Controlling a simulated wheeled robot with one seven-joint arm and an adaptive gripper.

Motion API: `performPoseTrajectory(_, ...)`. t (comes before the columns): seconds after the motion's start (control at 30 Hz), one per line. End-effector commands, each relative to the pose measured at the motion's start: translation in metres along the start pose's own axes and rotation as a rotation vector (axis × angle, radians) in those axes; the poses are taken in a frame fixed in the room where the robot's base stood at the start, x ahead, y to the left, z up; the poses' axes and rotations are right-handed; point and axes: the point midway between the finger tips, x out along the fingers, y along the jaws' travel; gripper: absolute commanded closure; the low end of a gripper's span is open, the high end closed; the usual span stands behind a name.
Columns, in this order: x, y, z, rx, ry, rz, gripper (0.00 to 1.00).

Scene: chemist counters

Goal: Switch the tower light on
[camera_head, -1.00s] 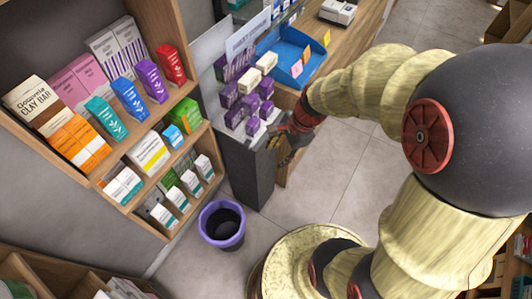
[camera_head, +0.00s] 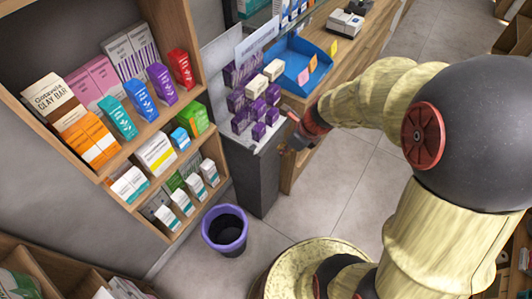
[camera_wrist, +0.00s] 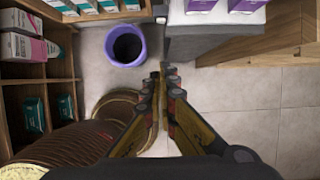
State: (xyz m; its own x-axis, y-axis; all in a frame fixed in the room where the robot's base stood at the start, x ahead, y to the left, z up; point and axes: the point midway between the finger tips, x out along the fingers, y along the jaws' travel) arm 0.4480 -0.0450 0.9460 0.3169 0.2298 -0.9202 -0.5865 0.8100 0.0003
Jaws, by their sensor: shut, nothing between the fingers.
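I cannot make out a tower light or its switch in either view. My gripper (camera_wrist: 164,78) is shut with nothing between its fingers. In the head view my gripper (camera_head: 291,138) is small, at the end of my arm, beside the front end of the grey counter display (camera_head: 250,172). In the wrist view the fingers point toward the floor gap between the purple-rimmed bin and the counter's grey end. I cannot tell whether the gripper touches the counter.
A wooden shelf (camera_head: 118,172) with several boxes stands at left. A purple-rimmed bin (camera_head: 225,230) stands on the floor by the counter. Purple boxes (camera_head: 240,122) and a blue tray (camera_head: 300,62) sit on the counter. Tiled floor (camera_head: 350,190) is clear at the counter's right.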

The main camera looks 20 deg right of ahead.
Motion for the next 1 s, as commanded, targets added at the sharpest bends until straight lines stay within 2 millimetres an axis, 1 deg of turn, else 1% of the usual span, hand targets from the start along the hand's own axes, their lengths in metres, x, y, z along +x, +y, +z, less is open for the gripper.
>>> performPoseTrajectory(0.17,0.016,0.000,-0.001,-0.002,0.001,0.001,1.00)
performPoseTrajectory(0.63,0.107,0.001,-0.003,-0.002,0.002,0.003,1.00)
performPoseTrajectory(0.7,0.105,0.000,0.013,-0.007,-0.001,0.000,1.00)
performPoseTrajectory(0.8,0.108,0.001,0.025,-0.005,0.000,0.001,1.00)
performPoseTrajectory(1.0,0.109,0.000,0.038,-0.003,0.000,0.000,1.00)
